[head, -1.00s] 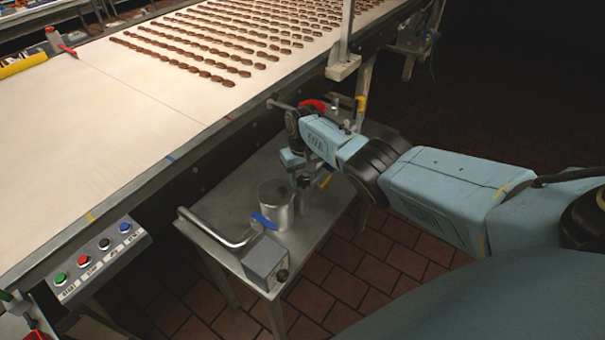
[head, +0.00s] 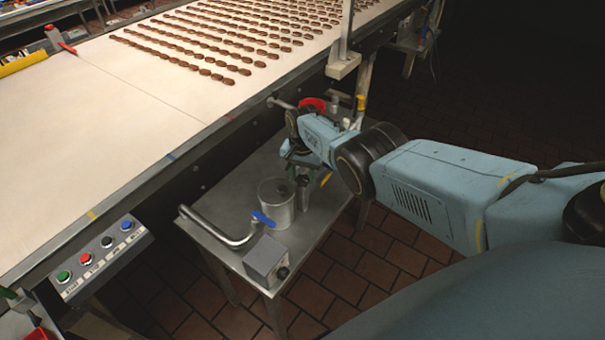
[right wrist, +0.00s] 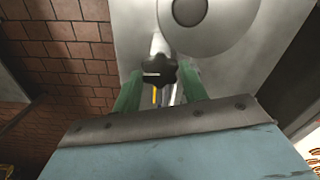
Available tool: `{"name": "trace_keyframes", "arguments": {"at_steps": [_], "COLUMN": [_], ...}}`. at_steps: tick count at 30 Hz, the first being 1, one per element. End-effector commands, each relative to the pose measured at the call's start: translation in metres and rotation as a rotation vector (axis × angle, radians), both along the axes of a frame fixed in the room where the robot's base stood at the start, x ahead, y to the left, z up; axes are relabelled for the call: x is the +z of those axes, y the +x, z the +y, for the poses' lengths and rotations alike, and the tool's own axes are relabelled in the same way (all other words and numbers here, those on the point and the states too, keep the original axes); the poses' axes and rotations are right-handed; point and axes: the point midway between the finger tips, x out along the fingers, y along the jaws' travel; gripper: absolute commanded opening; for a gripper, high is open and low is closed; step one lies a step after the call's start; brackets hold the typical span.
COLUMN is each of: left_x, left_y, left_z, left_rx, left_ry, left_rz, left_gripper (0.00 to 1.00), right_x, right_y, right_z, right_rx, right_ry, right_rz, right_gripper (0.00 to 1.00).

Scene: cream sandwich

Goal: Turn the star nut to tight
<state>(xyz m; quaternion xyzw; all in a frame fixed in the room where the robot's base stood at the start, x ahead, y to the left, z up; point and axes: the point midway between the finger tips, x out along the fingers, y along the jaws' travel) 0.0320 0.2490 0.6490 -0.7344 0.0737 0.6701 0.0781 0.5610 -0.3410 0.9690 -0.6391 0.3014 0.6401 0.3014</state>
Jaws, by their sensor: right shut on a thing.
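The black star nut (right wrist: 158,71) shows in the right wrist view, at the end of a pale metal part beside a round metal vessel. My right gripper (right wrist: 162,84) has its two green fingers on either side of the nut and is shut on it. In the head view the right gripper (head: 302,178) points down beside the metal pot (head: 275,212) on the small steel table. The nut cannot be made out there. I cannot read from the frames how tight the nut is. My left gripper is not in view.
The steel table (head: 228,252) carries a bent pipe with a blue-handled valve (head: 262,219) and a grey box (head: 266,262). The conveyor (head: 120,130) with rows of chocolate pieces runs behind. A button panel (head: 104,258) is at lower left.

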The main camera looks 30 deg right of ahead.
Motion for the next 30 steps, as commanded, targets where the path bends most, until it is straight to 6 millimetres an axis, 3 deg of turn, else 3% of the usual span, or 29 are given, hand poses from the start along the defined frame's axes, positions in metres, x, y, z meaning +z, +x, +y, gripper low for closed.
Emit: {"name": "trace_keyframes", "arguments": {"at_steps": [19,20,24,30], "left_x": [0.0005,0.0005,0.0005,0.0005], "left_y": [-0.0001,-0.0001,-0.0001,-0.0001], "left_z": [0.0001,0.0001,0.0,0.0], "left_rx": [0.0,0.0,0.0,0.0], "left_ry": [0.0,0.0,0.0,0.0], "left_rz": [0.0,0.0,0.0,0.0], "left_gripper": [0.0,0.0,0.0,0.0], "right_x": [0.0022,0.0022,0.0017,0.0008], "right_y": [0.002,0.0019,0.0014,0.0008], "right_z": [-0.001,-0.001,-0.0008,-0.0004], "right_rx": [-0.054,-0.054,-0.053,-0.051], "right_ry": [-0.002,-0.002,-0.002,-0.001], "right_rz": [-0.005,-0.005,-0.004,-0.002], "right_gripper": [0.2,0.45,0.63,0.64]}}
